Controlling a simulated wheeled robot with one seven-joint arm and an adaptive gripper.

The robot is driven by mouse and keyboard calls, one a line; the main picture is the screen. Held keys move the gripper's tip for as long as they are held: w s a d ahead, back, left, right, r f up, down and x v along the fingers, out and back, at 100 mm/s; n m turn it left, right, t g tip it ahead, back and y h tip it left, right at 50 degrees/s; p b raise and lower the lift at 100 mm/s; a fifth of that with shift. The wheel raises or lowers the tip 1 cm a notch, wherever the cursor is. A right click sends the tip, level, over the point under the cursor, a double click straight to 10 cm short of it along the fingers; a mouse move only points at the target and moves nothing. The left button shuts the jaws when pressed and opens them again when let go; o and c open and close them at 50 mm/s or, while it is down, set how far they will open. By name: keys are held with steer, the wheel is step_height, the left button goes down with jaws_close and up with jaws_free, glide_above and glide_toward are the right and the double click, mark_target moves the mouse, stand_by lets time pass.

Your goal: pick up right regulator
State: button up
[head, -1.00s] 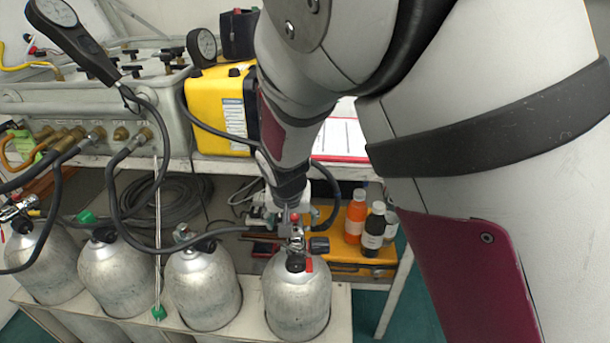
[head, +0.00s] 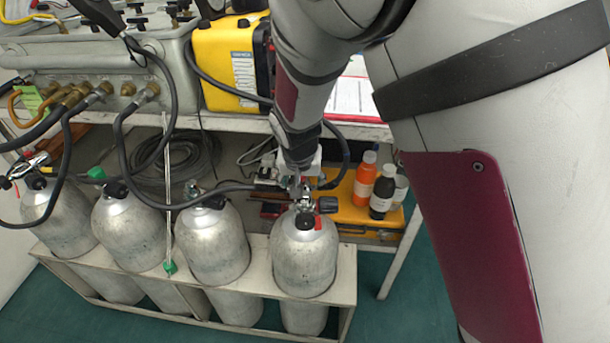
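The right regulator (head: 326,205) sits at the top of the rightmost silver cylinder (head: 303,258), a small metal and black fitting with a red tag below it. My gripper (head: 298,187) points down at the end of my arm, directly over this valve. It is at or very near the regulator. My wrist and the fittings behind it hide most of the fingers, so I cannot tell whether they are open, or whether they touch it.
Several silver cylinders stand in a low beige rack (head: 344,283). Black hoses cross to the grey panel box (head: 120,75). A yellow case (head: 226,65) sits on the bench. Bottles (head: 381,192) stand on a yellow box (head: 349,207) behind, right of my gripper. Green floor is clear at right.

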step_height(320, 180, up, 10)
steer(key=shift+p, duration=1.25)
